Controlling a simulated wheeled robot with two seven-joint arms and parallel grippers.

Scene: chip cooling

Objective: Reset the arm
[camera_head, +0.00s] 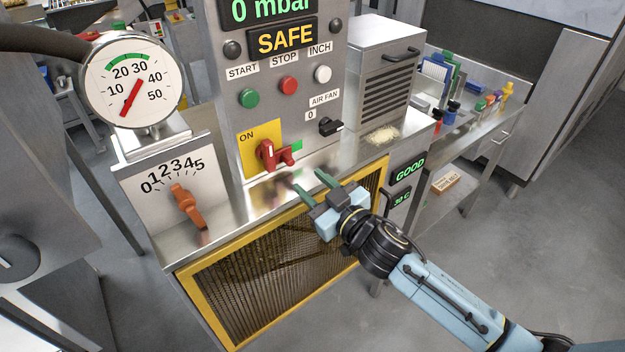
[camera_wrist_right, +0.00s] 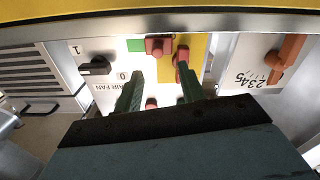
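My right arm (camera_head: 430,290) comes in from the lower right in the head view. My right gripper (camera_head: 312,185) is open and empty, its two green fingers apart, in front of the control panel and above the yellow-framed mesh guard. The fingers also show in the right wrist view (camera_wrist_right: 159,92), pointing toward the panel. A red switch handle (camera_head: 267,154) on a yellow ON plate is ahead of the gripper and shows in the wrist view (camera_wrist_right: 182,58). I see no contact between it and the fingers. My left gripper is not in view.
The yellow-framed mesh guard (camera_head: 187,282) is below the gripper. An orange dial lever (camera_head: 184,204) and a round gauge (camera_head: 130,80) are at left. The black air fan knob (camera_head: 330,127) is close by. A vented metal box (camera_head: 385,75) stands behind, and open floor lies at right.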

